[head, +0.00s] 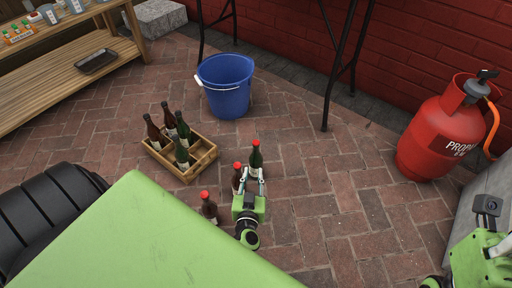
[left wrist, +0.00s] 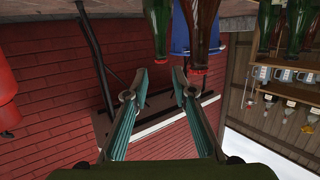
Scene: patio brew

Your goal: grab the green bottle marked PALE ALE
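A green bottle (head: 257,156) with a red cap stands on the brick paving. No readable PALE ALE lettering shows. My left gripper (head: 254,174) is close on its near side, fingers apart. In the left wrist view, which is upside down, the green bottle (left wrist: 157,22) hangs from the top edge, its neck in line with the gap between the open, empty fingers (left wrist: 160,76). A brown bottle (head: 237,180) with a red cap stands just left of the gripper; it also shows in the wrist view (left wrist: 203,30). Part of my right arm shows at bottom right; its fingers do not.
Another brown red-capped bottle (head: 208,208) stands nearer, beside my green body. A wooden crate (head: 196,165) holds several bottles. A blue bucket (head: 227,88), a red propane tank (head: 440,135) and a wooden shelf (head: 60,75) stand around. Paving right of the gripper is clear.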

